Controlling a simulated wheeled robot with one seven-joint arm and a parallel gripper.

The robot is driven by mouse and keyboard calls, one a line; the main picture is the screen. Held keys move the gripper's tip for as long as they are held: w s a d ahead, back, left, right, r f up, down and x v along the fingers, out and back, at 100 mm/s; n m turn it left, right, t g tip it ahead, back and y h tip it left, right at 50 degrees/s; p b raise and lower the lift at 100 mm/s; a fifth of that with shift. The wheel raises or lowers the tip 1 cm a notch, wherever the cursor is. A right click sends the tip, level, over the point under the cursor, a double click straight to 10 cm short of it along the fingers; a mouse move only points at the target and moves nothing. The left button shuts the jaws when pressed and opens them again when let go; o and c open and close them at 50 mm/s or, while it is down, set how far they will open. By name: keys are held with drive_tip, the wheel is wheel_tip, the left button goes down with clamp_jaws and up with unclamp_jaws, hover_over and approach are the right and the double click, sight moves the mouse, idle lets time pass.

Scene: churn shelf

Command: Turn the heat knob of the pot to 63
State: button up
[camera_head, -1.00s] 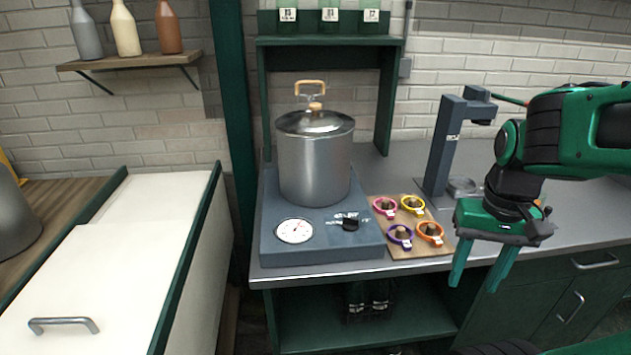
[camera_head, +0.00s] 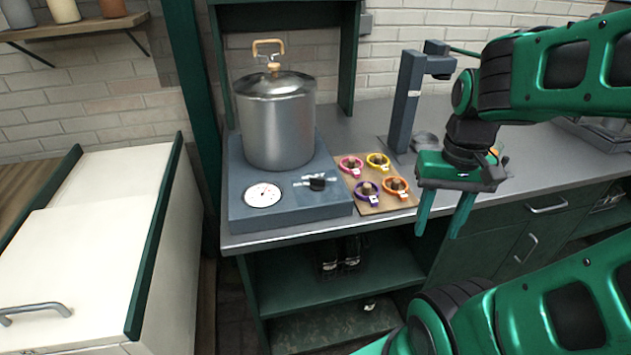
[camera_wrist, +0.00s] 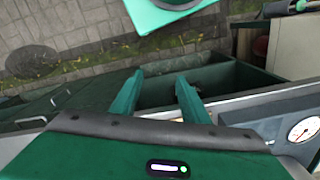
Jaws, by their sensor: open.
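The steel pot (camera_head: 277,125) with a lid and wooden handle stands on a blue-grey heater base (camera_head: 290,205). The black heat knob (camera_head: 318,183) is on the front right of the base's top, beside a round white dial (camera_head: 262,195) with a red needle. The dial also shows at the right edge of the wrist view (camera_wrist: 304,130); its reading is too small to tell. My gripper (camera_head: 440,230) is open and empty, pointing down in front of the counter edge, well to the right of the knob. In the wrist view its fingers (camera_wrist: 160,100) are apart with nothing between them.
A wooden board (camera_head: 378,203) with several coloured rings lies between the base and my gripper. A dark upright stand (camera_head: 405,100) rises behind it. A white cabinet (camera_head: 90,230) is at left. Dark bottles (camera_head: 340,257) stand on the shelf below the counter.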

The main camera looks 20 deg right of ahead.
drive_tip(key=shift+w+a+r+n, duration=0.1)
drive_tip(key=shift+w+r+n, duration=0.05)
drive_tip(key=shift+r+n, duration=0.6)
drive_tip(key=shift+c, duration=0.9)
wheel_tip(320, 180, up, 10)
drive_tip(key=n, duration=1.6)
hover_over(318, 177)
wheel_tip(318, 177, down, 11)
drive_tip(key=shift+r, duration=0.1)
clamp_jaws()
